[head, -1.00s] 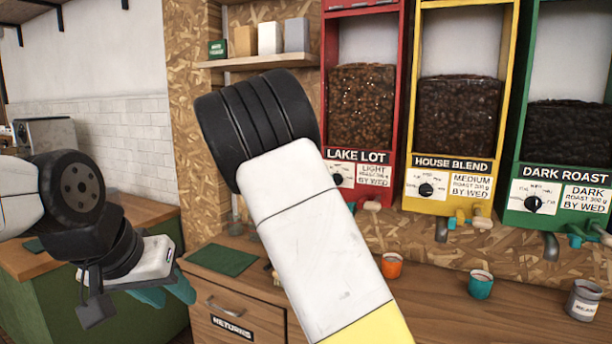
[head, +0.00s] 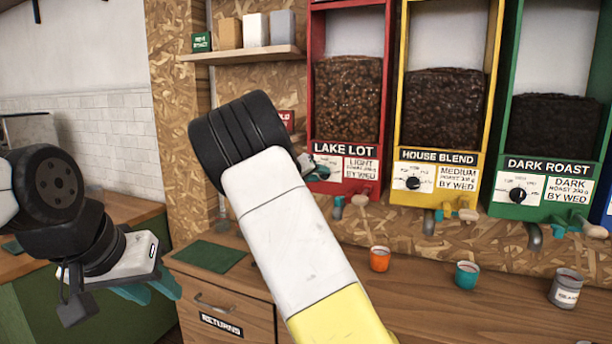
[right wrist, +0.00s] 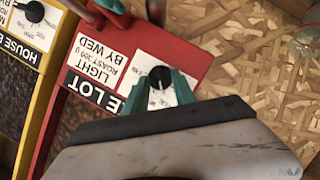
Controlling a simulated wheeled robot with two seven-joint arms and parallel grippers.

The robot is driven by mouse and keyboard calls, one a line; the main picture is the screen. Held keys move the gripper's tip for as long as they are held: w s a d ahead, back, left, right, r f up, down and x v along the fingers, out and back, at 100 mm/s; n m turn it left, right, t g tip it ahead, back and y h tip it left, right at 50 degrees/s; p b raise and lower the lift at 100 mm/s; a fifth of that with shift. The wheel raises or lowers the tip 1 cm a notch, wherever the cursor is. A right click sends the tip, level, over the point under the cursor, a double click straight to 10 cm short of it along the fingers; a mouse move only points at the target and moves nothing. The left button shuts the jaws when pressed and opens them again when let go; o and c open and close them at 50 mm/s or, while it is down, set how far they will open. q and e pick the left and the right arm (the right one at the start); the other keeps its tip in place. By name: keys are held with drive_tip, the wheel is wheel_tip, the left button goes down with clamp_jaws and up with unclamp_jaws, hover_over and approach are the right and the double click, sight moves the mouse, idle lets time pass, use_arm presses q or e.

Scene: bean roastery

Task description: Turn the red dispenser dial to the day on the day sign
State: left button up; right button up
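The red LAKE LOT dispenser (head: 318,190) stands left of the yellow one. Its black dial (right wrist: 160,78) is on a white plate in the right wrist view; I cannot read its setting. My right gripper (right wrist: 162,86) has its teal fingers apart, one on each side of the dial; whether they touch it is unclear. In the head view this gripper (head: 314,168) is partly behind my right arm and covers the dial. My left gripper (head: 152,287) hangs at the lower left, away from the dispensers. A small green sign (head: 201,42) on the shelf has lettering too small to read.
The yellow HOUSE BLEND dispenser (head: 395,186) and green DARK ROAST dispenser (head: 500,208) stand to the right, with dials. An orange cup (head: 380,259), a teal cup (head: 467,274) and a grey tin (head: 566,288) stand on the counter. A red sign (head: 287,121) is partly hidden.

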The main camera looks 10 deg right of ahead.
clamp_jaws()
drive_tip(key=shift+n, duration=0.3)
drive_tip(key=n+h, duration=0.1)
drive_tip(key=n, duration=0.1)
drive_tip(key=shift+a+f+n+h, duration=0.1)
drive_tip(key=shift+f+n+h, duration=0.1)
drive_tip(key=shift+n+h, duration=0.15)
drive_tip(key=shift+w+f+n+h, duration=0.15)
drive_tip(key=shift+n+h, duration=0.6)
drive_tip(key=shift+n, duration=0.7)
unclamp_jaws()
